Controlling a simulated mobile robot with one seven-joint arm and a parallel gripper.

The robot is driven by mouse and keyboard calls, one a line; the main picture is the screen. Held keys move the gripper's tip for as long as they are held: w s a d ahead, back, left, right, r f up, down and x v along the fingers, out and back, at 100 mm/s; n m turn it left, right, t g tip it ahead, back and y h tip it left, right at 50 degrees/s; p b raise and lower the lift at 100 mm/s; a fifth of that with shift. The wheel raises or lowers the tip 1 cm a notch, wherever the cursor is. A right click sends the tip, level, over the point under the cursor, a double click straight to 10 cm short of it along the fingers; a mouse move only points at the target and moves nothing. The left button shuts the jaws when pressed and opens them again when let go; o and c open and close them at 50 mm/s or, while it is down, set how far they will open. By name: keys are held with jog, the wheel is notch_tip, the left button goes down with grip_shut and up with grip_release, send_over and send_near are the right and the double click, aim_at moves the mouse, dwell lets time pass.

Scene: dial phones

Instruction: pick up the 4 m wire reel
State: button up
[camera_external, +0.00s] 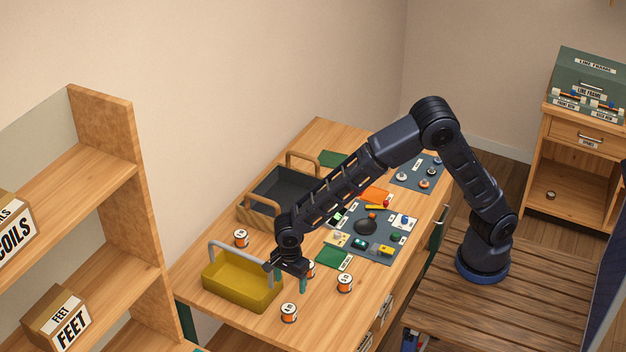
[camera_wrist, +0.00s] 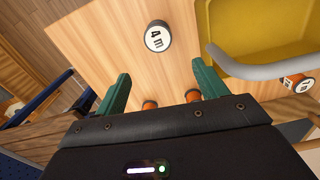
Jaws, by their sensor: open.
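The 4 m wire reel (camera_wrist: 158,37) shows in the wrist view as a white disc marked "4 m" with an orange side, ahead of my gripper (camera_wrist: 161,72). It appears to be the reel (camera_external: 289,312) near the table's lower end in the external view, standing upright right of the yellow tray. My gripper (camera_external: 290,276) is open and empty, above the table beside the tray. Its teal fingers are apart, and the 4 m reel lies beyond their tips, touching neither. In the external view its label is too small to read surely.
The yellow tray (camera_external: 240,288) with a grey handle stands close to my gripper. Other reels stand at the right (camera_external: 344,282), behind the tray (camera_external: 241,237) and partly hidden by my gripper (camera_external: 311,269). A dark wooden-handled box (camera_external: 262,213) and dial-phone parts lie farther back.

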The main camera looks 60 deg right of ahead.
jog(key=a+f, duration=0.1)
send_over(288, 309)
jog(key=f, duration=0.5)
jog(key=shift+s+d+f, duration=0.15)
jog(key=shift+d, duration=0.25)
jog(key=shift+a+f, duration=0.15)
jog(key=shift+f, duration=1.3)
jog(key=shift+a+f, duration=0.15)
jog(key=shift+f, duration=1.3)
jog(key=c, duration=1.1)
